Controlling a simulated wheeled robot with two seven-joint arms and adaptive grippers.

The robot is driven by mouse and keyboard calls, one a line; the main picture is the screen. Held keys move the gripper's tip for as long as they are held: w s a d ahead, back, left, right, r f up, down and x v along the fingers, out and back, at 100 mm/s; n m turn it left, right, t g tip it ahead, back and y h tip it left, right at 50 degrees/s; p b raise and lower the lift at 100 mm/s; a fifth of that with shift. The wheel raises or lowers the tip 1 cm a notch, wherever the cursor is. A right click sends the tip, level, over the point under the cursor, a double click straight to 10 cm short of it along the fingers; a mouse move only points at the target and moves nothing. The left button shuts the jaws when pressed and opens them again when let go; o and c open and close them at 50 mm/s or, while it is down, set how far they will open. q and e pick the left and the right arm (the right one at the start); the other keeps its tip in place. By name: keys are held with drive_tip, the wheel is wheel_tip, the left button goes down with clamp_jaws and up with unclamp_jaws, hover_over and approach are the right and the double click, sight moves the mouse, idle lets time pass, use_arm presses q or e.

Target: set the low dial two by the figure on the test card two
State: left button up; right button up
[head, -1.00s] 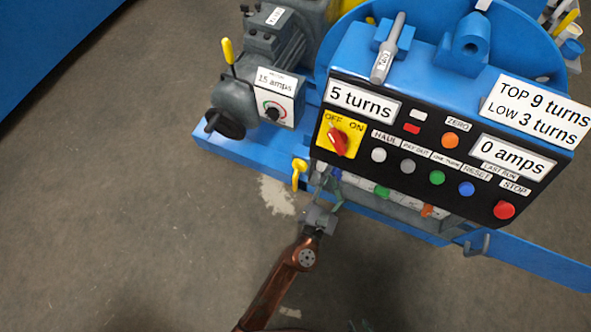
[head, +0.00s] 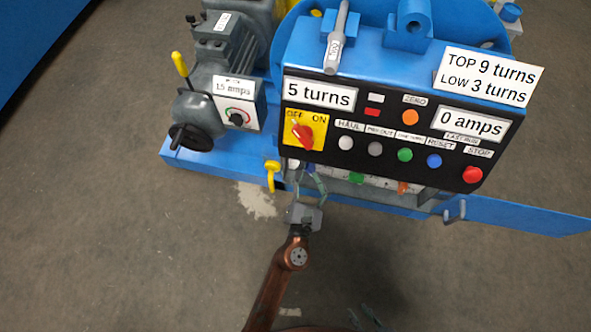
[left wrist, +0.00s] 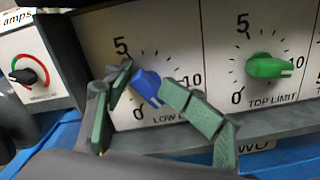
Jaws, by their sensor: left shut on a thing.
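The low limit dial has a blue knob (left wrist: 148,86) on a white plate in the left wrist view, with a scale marked 0, 5 and 10. In the head view my left gripper (head: 306,178) reaches under the front of the control panel. The test card (head: 489,76) on top reads "TOP 9 turns, LOW 3 turns". My right gripper (head: 366,317) barely shows at the bottom edge, too small to read.
The green top limit knob (left wrist: 268,66) sits to the right of the blue one, pointing near 10. The black panel (head: 385,135) with buttons overhangs the dials. A yellow-handled lever (head: 271,176) hangs just left of my left gripper. Bare floor lies in front.

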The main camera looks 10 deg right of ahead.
sight(310, 173)
use_arm(q)
drive_tip(key=shift+s+a+f, duration=0.2)
drive_tip(key=shift+s+a, duration=0.25)
drive_tip(key=shift+s, duration=0.05)
drive_tip(key=shift+s+a+f, duration=0.2)
drive_tip(key=shift+s+a, duration=0.2)
drive_tip(key=shift+s, duration=0.05)
drive_tip(key=shift+c, duration=0.2)
drive_tip(key=shift+s+a, duration=0.2)
drive_tip(key=shift+s, duration=0.05)
drive_tip(key=shift+a+p+v, duration=0.2)
drive_tip(key=shift+p+v, duration=0.4)
drive_tip(key=shift+v, duration=0.75)
drive_tip(key=shift+p+v, duration=0.35)
drive_tip(key=shift+v, duration=1.3)
use_arm(e)
drive_tip(key=shift+w+r, duration=0.25)
drive_tip(key=shift+r, duration=0.45)
drive_tip(key=shift+w+r, duration=0.25)
drive_tip(key=shift+r, duration=0.4)
use_arm(q)
drive_tip(key=shift+r, duration=0.1)
use_arm(e)
drive_tip(key=shift+w+r+t, duration=0.1)
drive_tip(key=shift+r+t, duration=0.2)
